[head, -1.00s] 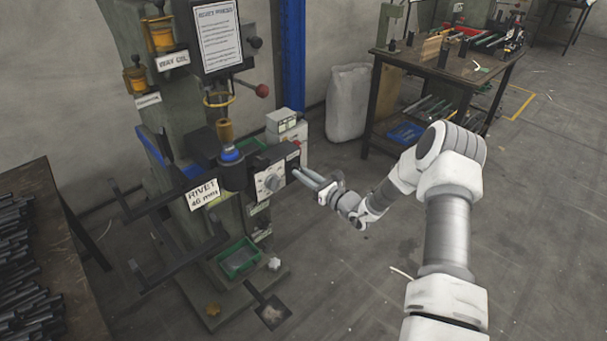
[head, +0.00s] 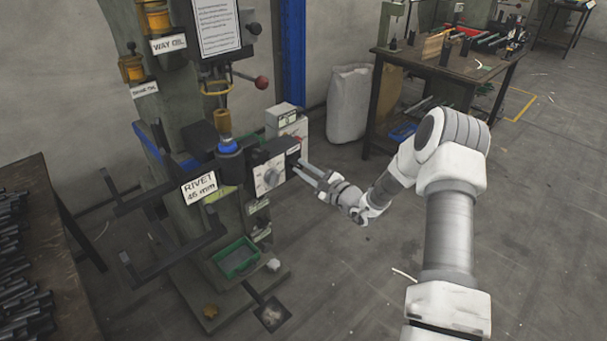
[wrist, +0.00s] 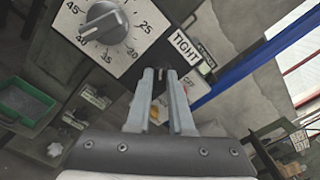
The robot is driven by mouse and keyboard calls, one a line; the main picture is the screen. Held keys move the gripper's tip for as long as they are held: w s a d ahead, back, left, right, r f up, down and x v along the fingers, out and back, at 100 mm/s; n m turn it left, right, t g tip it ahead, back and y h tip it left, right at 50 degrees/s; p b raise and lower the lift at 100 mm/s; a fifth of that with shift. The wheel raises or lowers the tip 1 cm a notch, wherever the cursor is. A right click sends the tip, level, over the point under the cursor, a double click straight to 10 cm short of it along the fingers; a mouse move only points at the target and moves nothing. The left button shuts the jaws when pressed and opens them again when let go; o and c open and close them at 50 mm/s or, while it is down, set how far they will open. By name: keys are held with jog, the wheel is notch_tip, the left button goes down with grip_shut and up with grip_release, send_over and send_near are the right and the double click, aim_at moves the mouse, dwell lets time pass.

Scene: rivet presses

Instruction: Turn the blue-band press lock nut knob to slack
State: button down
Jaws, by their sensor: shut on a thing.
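The press (head: 180,120) with a blue band stands left of centre in the head view. Its front box has a white dial plate with a large grey numbered knob (wrist: 103,22). Beside the plate is a TIGHT label (wrist: 185,47); a smaller label (wrist: 206,55) next to it is unreadable. My gripper (head: 302,168) reaches the box's right end from the right. In the wrist view my gripper (wrist: 163,76) has its fingertips close together on the small dark lock nut knob (wrist: 163,71), just below the TIGHT label. The fingers hide most of this knob, and its pointing direction cannot be told.
A red-ball lever (head: 261,82) sticks out above the box. A green tray (head: 221,262) sits low on the press. A rack of dark bars (head: 25,175) is at left. A workbench (head: 430,62) and white sack (head: 347,105) stand behind. The floor at right is clear.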

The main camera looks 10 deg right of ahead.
jog(key=n+b, duration=0.5)
jog(key=b, duration=0.1)
jog(key=n+b, duration=0.3)
jog(key=shift+f+n, duration=0.3)
jog(key=shift+n+b, duration=0.3)
jog(key=shift+r, duration=0.15)
jog(key=c, duration=0.8)
grip_release()
jog(key=p+v, duration=0.3)
jog(key=v, duration=1.4)
jog(key=shift+s, duration=0.25)
